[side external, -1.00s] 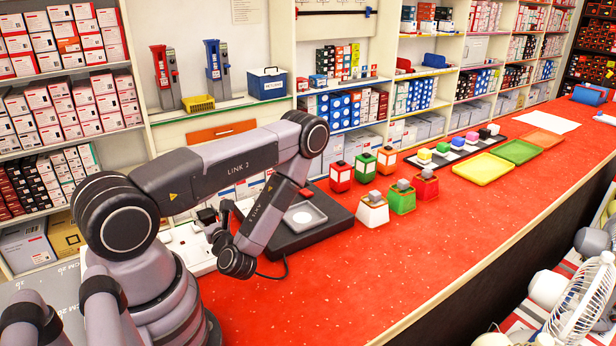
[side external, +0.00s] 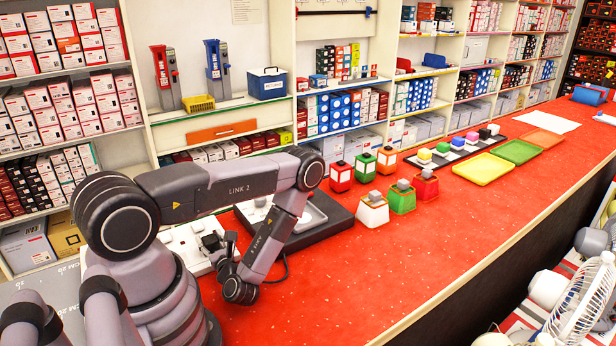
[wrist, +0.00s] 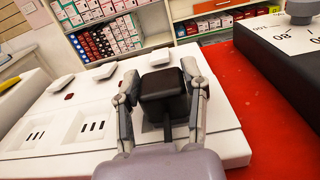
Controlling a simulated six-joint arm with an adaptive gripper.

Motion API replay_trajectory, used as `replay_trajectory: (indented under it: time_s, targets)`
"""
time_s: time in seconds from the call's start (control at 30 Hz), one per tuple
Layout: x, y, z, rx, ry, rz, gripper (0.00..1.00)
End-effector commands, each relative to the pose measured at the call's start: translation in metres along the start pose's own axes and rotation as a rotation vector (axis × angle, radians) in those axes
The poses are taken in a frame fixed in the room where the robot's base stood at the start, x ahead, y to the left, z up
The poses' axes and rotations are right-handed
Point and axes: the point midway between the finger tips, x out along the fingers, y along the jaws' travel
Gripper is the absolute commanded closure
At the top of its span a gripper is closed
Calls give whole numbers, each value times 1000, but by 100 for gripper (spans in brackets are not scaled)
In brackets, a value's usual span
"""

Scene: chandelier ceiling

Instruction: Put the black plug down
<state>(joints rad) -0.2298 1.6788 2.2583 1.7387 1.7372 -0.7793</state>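The black plug (wrist: 163,95) sits between the two fingers of my gripper (wrist: 163,72) in the wrist view. The fingers lie along its left and right sides and appear shut on it. In the side view the plug (side external: 211,242) and my gripper (side external: 221,248) are small, low over the white socket strip (side external: 183,236). The strip (wrist: 60,150) also shows in the wrist view, with slotted sockets and pale switches. The plug is over its right end. Its underside is hidden, so I cannot tell whether it touches the strip.
A black-based scale (side external: 315,224) stands right of the strip; its dial (wrist: 290,35) shows at the wrist view's upper right. Red, green and white blocks (side external: 372,212) stand farther along the red counter (side external: 400,265). The counter's front is clear.

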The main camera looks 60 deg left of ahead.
Motion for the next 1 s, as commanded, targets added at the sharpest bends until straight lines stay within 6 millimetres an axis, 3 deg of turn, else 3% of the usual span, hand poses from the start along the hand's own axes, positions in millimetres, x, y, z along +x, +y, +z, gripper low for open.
replay_trajectory:
  time_s: [0.03, 0.17, 0.57, 1.0]
  targets:
    - [0, 0, 0, 0, 0, 0, 48]
    - [0, 0, 0, 0, 0, 0, 31]
    - [-2, 0, 4, 1, 0, -2, 31]
    - [-63, -2, 4, 0, 0, -10, 31]
